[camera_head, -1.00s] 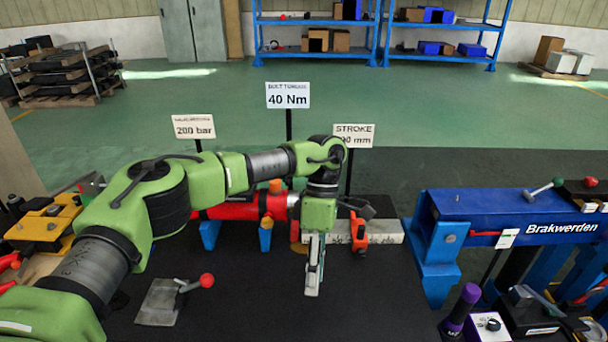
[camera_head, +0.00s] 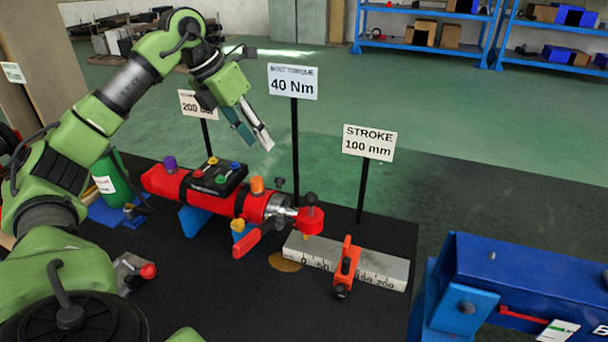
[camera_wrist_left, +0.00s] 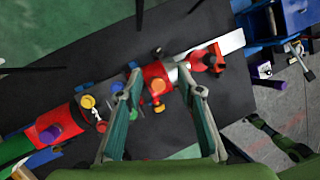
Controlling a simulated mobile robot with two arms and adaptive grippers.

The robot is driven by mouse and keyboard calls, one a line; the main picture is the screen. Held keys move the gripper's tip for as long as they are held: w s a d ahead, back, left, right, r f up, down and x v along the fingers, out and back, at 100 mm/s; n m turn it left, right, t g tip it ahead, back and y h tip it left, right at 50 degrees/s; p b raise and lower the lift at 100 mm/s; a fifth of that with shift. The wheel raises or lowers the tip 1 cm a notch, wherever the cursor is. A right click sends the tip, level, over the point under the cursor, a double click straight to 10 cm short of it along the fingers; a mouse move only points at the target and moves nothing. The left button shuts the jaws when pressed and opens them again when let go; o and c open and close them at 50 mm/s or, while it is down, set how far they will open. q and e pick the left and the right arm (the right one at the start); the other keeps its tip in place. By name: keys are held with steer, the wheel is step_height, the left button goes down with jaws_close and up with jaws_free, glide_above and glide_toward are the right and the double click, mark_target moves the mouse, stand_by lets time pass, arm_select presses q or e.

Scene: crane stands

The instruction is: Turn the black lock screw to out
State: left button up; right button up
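My left gripper (camera_head: 257,142) hangs open and empty in the air above and behind the red cylinder (camera_head: 254,207). In the left wrist view its two fingers (camera_wrist_left: 165,88) are spread, with the cylinder beyond them. A small dark screw (camera_head: 279,184) stands on the far side of the cylinder's silver end. A black knob (camera_head: 311,199) tops the red head piece at the cylinder's right end. I cannot tell for certain which of these is the black lock screw. Nothing is touched by the fingers. My right gripper is not in view.
Orange (camera_head: 257,185) and yellow knobs (camera_head: 238,225) sit on the cylinder. A scale bar (camera_head: 384,270) with an orange slider (camera_head: 347,262) lies to its right. Sign posts rise behind, including 40 Nm (camera_head: 293,82). A blue frame (camera_head: 520,277) stands at right.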

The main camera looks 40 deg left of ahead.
mark_target(279, 178)
arm_select(q)
steer(key=x, duration=1.3)
steer(key=shift+s+a+f, duration=0.2)
steer(key=shift+a+f, duration=0.05)
steer(key=shift+f, duration=0.05)
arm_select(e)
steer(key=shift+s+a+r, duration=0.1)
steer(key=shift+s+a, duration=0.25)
arm_select(q)
jaws_close()
